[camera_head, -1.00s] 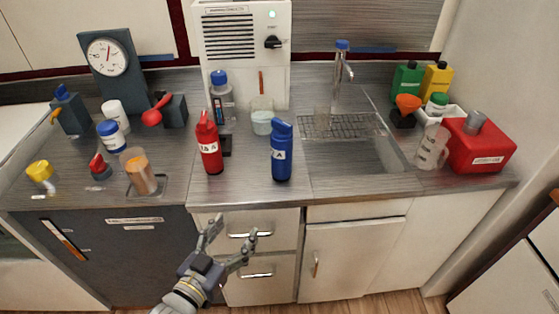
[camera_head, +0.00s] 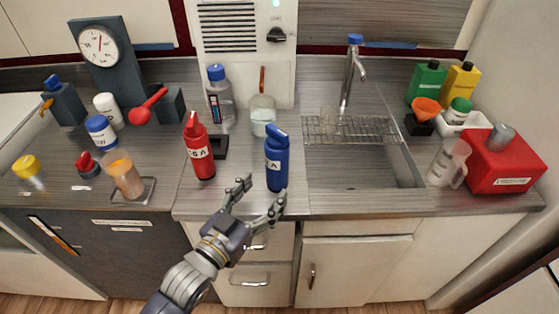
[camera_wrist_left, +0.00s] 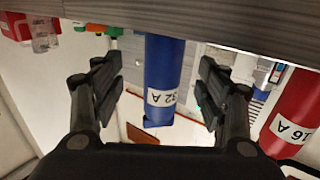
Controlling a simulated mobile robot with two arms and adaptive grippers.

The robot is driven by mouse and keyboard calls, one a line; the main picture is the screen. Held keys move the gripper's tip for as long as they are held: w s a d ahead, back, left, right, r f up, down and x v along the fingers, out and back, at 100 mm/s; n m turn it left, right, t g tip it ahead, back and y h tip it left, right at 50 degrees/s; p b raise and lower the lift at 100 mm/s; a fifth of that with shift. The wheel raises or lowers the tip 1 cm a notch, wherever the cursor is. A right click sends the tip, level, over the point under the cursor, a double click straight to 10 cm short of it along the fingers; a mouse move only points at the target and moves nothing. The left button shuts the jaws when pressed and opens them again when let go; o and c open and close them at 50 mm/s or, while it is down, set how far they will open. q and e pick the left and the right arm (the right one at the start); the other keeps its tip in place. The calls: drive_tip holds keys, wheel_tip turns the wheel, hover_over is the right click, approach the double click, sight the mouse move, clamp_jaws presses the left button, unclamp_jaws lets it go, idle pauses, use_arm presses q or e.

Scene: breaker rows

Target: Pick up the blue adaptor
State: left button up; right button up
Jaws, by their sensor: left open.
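The blue adaptor (camera_head: 277,168) stands upright on the counter near its front edge, with a white label around it. In the left wrist view the picture is upside down, and the blue adaptor (camera_wrist_left: 166,62), labelled 32 A, shows between the two fingers. My left gripper (camera_head: 261,197) is open and empty in front of the adaptor, at about the counter's front edge. In the left wrist view the gripper (camera_wrist_left: 160,85) has gaps on both sides of the adaptor; no contact shows. My right gripper is not in view.
A similar red adaptor (camera_head: 199,152), labelled 16 A, stands left of the blue one. A glass beaker (camera_head: 262,118) is behind. The sink (camera_head: 360,175) lies to the right. The counter's front edge (camera_head: 240,215) is close to my left gripper.

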sight(271, 178)
use_arm(q)
drive_tip(key=shift+x, duration=1)
drive_tip(key=shift+w+d, duration=0.15)
drive_tip(key=shift+w, duration=0.1)
drive_tip(key=x, duration=0.2)
drive_tip(key=p+x, duration=0.1)
drive_tip(key=x, duration=0.1)
drive_tip(key=shift+w+r, duration=0.2)
drive_tip(key=shift+w, duration=0.05)
drive_tip(key=shift+w+d+f, duration=0.1)
drive_tip(key=shift+w+d, duration=0.05)
drive_tip(key=shift+w, duration=0.2)
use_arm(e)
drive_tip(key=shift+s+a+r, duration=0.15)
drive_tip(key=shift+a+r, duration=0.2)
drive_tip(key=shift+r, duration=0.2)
use_arm(q)
drive_tip(key=shift+s, duration=0.1)
drive_tip(key=c, duration=1.3)
drive_tip(key=shift+c, duration=1)
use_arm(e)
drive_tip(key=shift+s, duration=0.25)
